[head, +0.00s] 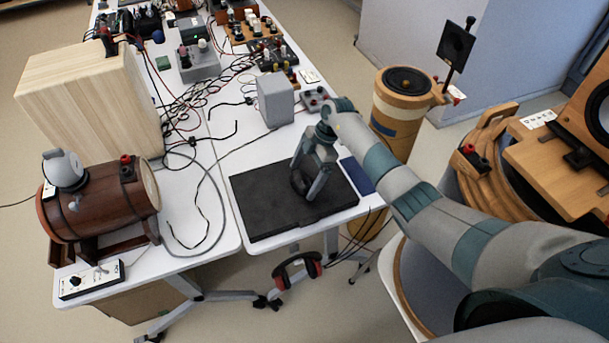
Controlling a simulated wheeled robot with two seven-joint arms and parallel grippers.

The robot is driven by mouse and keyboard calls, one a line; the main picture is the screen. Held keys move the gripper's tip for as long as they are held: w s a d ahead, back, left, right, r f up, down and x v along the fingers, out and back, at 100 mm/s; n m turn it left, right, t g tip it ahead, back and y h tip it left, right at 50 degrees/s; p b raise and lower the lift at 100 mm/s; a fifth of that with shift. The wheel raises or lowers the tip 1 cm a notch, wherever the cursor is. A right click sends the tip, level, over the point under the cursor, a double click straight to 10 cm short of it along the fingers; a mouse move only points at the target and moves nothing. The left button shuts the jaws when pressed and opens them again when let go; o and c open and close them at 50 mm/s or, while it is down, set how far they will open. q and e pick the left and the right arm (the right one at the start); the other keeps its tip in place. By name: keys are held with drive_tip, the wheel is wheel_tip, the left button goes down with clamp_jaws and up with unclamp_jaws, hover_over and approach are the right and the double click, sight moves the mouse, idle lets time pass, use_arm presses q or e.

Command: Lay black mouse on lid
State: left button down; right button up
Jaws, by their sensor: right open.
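The black lid (262,215) is a flat dark panel lying at the front of the right white table. My right gripper (305,184) points down over the lid's right half, with its fingers spread. A small dark rounded shape, which looks like the black mouse (299,183), shows between the fingers, low at the lid's surface. Black on black hides its outline, and I cannot tell whether the fingers touch it. My left gripper is out of view.
A dark blue flat item (356,175) lies right of the lid. A grey box (275,100) and tangled cables are behind it. Red-black headphones (298,269) hang below the table's front edge.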

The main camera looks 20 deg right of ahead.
drive_tip(key=shift+d+r, duration=0.25)
drive_tip(key=shift+r, duration=0.25)
drive_tip(key=b+v, duration=0.3)
drive_tip(key=v, duration=0.8)
drive_tip(key=shift+b, duration=0.4)
drive_tip(key=shift+s, duration=0.1)
